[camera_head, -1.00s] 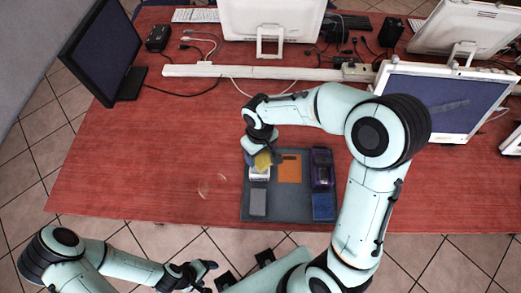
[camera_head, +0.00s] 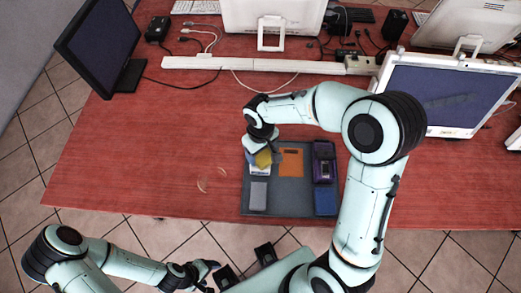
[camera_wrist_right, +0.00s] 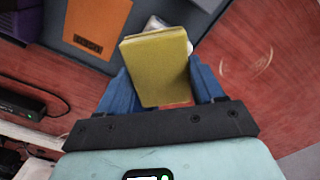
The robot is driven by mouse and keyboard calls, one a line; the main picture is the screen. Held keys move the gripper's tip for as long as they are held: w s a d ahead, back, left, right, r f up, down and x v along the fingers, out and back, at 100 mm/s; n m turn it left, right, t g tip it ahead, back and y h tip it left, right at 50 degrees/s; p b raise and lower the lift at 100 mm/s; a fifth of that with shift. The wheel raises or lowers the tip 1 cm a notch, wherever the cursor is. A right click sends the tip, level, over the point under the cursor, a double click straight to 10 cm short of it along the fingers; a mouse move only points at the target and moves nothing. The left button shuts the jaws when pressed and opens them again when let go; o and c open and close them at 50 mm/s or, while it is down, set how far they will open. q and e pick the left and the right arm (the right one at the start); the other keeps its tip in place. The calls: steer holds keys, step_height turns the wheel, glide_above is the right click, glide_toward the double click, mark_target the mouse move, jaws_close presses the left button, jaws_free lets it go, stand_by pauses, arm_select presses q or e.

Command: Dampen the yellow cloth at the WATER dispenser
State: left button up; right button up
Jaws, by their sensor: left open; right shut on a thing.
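The yellow cloth (camera_head: 264,158) is a folded, block-like pad. My right gripper (camera_head: 262,152) is shut on it, over the far left part of the grey tray (camera_head: 290,206). In the right wrist view the cloth (camera_wrist_right: 157,68) sits between the two blue fingers of my right gripper (camera_wrist_right: 160,90). A white object (camera_head: 260,170) lies right under or behind the cloth and is partly hidden by it; I cannot tell whether they touch. No WATER label is readable, so I cannot tell which thing is the dispenser. My left gripper (camera_head: 210,273) is open and empty, off the table's front edge.
The tray also holds an orange sheet (camera_head: 290,162), a purple-black device (camera_head: 323,168), a grey block (camera_head: 258,195) and a blue block (camera_head: 325,202). A white cable bar (camera_head: 260,64), monitors and cables lie behind. The red table (camera_head: 130,150) left of the tray is largely clear.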

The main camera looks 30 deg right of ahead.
arm_select(q)
steer(key=shift+s+f+b, duration=0.25)
steer(key=shift+f+b, duration=0.25)
steer(key=shift+f, duration=0.05)
arm_select(e)
steer(key=shift+s+f, duration=0.1)
steer(key=shift+f, duration=0.55)
stand_by(1.0)
steer(key=shift+r+p, duration=1)
steer(key=shift+r, duration=0.65)
steer(key=shift+r+p, duration=1.05)
steer(key=shift+r, duration=0.95)
arm_select(q)
steer(key=w+r, duration=0.2)
steer(key=r, duration=0.1)
steer(key=w+r, duration=0.1)
steer(key=r, duration=0.1)
steer(key=shift+s+f, duration=0.1)
arm_select(e)
steer(key=shift+f, duration=0.1)
